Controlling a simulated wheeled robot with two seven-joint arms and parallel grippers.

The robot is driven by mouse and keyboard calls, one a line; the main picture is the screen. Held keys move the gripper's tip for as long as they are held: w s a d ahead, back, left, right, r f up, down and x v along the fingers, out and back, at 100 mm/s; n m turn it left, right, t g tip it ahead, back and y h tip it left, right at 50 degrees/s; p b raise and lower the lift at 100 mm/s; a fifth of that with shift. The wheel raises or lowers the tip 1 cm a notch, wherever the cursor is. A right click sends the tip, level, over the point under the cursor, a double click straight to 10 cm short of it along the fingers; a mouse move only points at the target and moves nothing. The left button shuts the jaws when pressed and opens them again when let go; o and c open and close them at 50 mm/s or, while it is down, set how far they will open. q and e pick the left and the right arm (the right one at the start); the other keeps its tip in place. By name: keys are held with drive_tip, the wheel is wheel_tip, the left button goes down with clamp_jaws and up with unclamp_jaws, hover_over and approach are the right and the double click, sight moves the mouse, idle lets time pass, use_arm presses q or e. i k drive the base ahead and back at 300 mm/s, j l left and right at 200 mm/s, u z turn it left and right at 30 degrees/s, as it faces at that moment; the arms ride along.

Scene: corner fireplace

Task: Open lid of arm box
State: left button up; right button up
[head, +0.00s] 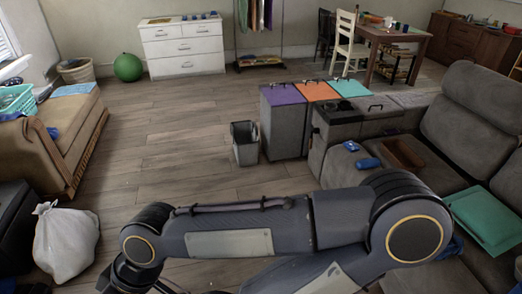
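The grey arm box (335,137) stands at the left end of the grey sofa, in the middle right of the head view. Its top has a dark section at the front and a grey lid (388,112) with a black handle (375,107). The lid looks shut and lies flat. One of my arms crosses the lower part of the view, with its elbow at the right and its wrist at the lower left. Its gripper is not clearly visible at the bottom edge. No gripper shows at the arm box. My other gripper is out of view.
Grey bins with purple (282,94), orange (315,91) and teal (349,88) lids stand beside the arm box. A small grey bin (245,146) stands on the floor. Blue items and a brown object (403,153) lie on the sofa. The wooden floor (165,140) at centre left is clear.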

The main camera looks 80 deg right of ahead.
sight(374, 103)
drive_tip(key=z, duration=3.8)
